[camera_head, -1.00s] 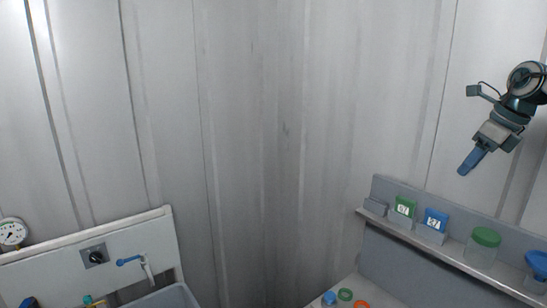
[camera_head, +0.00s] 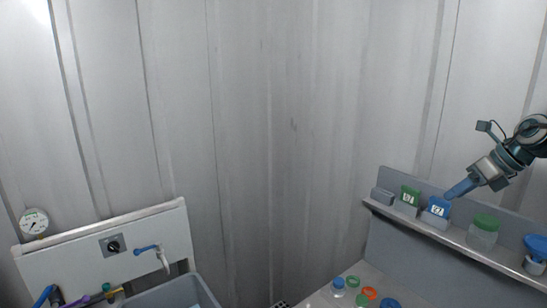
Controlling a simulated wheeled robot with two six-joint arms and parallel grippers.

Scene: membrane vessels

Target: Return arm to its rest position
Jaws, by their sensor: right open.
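My right arm comes in from the right edge, and its right gripper (camera_head: 460,188) has blue fingers pointing down and left. The fingertips are just above and right of a blue labelled box (camera_head: 438,207) on the wall shelf; I cannot tell whether they touch it. Nothing shows held in the gripper. The gap between the fingers is hard to see from this angle. My left gripper is not in view.
The shelf (camera_head: 462,242) also holds a green labelled box (camera_head: 410,196), a green-lidded jar (camera_head: 483,233) and a blue funnel-like piece (camera_head: 536,246). Coloured rings and a small bottle (camera_head: 338,288) sit below. A sink (camera_head: 165,296) with a tap stands left.

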